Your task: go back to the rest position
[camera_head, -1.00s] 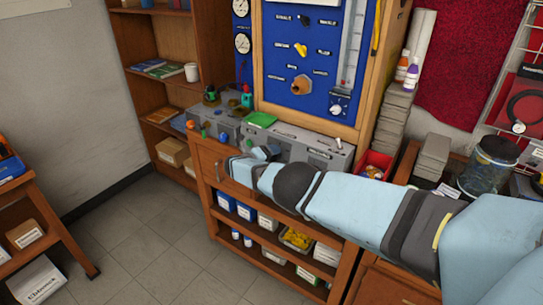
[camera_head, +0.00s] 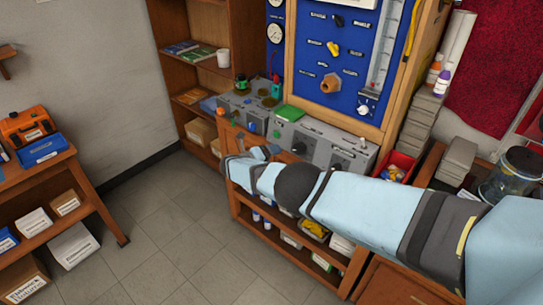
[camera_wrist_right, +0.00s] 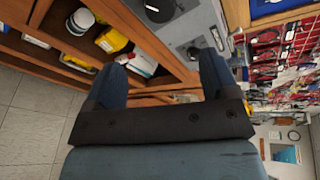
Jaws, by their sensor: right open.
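My right arm reaches in from the right in the head view, pale blue with dark joints. Its gripper (camera_head: 262,153) is in front of the left part of the wooden test bench (camera_head: 240,146). In the right wrist view the gripper (camera_wrist_right: 162,70) has its two dark blue fingers wide apart, with nothing between them. Whether it touches the bench cannot be told. My left gripper does not show in either view.
Grey instrument boxes (camera_head: 322,146) and a green pad (camera_head: 290,113) stand on the bench below a blue gauge panel (camera_head: 345,60). A side table (camera_head: 85,190) with an orange toolbox (camera_head: 27,128) is at left. Open floor (camera_head: 175,225) lies between.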

